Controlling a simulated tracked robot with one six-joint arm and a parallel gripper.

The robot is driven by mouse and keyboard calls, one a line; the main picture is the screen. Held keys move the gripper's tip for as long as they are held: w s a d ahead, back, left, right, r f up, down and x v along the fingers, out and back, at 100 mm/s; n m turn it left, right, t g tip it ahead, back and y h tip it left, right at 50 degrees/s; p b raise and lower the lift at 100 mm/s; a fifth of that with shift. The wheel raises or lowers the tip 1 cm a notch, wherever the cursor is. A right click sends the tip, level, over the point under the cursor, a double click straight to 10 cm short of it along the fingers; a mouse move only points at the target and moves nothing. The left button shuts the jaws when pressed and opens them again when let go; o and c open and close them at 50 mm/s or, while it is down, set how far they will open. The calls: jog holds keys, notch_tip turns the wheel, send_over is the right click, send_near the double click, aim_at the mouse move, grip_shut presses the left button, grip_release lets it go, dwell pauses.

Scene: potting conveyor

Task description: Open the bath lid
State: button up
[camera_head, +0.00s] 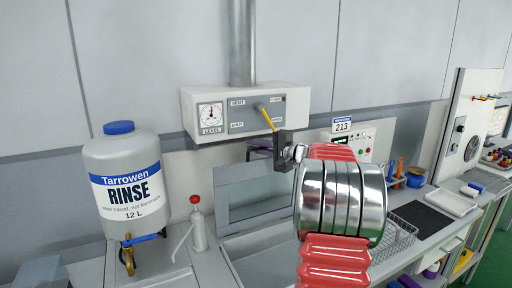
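A grey framed panel with a pale glassy middle (252,192), which looks like the bath lid, stands behind the counter, below the control box. I cannot tell if it is fully raised or how it is hinged. The bath itself is not clearly seen. My gripper (268,147) is dark and small, in front of the wall above that panel. The lower end of a yellow lever (268,117) on the control box reaches close to it. I cannot tell whether they touch, or whether the fingers are shut. My red and silver arm hides part of the counter at right.
A white control box (206,95) with a dial and pipe hangs on the wall. A rinse bottle (105,175) with a blue-handled tap and a red-topped dispenser (196,222) stand left. A wire rack (399,240), dark mat (421,219) and tools are right.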

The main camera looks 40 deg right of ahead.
jog(key=shift+f, duration=0.1)
grip_shut()
jog(key=shift+s, duration=0.15)
jog(key=s, duration=0.2)
jog(key=s+a, duration=0.1)
jog(key=s, duration=0.2)
jog(key=shift+s+a, duration=0.35)
jog(key=shift+a, duration=0.05)
jog(key=shift+o, duration=1.4)
grip_release()
jog(key=shift+s, duration=0.15)
